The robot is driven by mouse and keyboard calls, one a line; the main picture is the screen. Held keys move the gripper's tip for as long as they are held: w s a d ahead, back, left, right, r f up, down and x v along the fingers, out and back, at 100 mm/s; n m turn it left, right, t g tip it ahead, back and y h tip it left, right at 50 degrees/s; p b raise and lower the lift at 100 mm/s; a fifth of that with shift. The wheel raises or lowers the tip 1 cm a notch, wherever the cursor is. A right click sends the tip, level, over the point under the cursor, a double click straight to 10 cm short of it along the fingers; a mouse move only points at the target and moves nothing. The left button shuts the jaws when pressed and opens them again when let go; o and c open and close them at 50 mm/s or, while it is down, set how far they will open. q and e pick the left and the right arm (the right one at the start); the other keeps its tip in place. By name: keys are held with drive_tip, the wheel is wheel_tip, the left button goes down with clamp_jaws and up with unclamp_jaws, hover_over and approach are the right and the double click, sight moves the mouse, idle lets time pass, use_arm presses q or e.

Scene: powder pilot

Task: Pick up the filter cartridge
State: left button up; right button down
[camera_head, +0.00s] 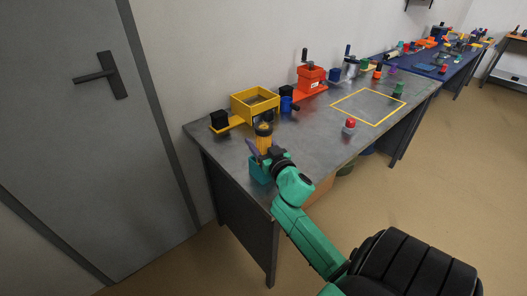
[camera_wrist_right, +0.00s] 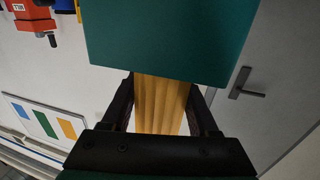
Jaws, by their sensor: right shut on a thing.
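The filter cartridge (camera_head: 264,142) is a yellow-orange pleated cylinder with a dark top, near the table's front left corner in the head view. My right gripper (camera_head: 268,156) is at its lower part. In the right wrist view the pleated cartridge (camera_wrist_right: 160,104) sits between the two dark fingers of my right gripper (camera_wrist_right: 162,108), which is shut on it. A teal surface (camera_wrist_right: 170,40) hides the cartridge's far part in the wrist view. My left gripper is not in view.
The grey table (camera_head: 310,142) holds a yellow hopper (camera_head: 254,104), a red cranked device (camera_head: 311,78) and a red-topped button (camera_head: 349,125). A yellow outlined square (camera_head: 368,107) is mostly clear. A grey door (camera_head: 95,140) is at left.

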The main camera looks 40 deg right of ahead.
drive_tip(key=shift+r, duration=0.15)
wheel_tip(320, 180, up, 20)
drive_tip(key=p, duration=0.4)
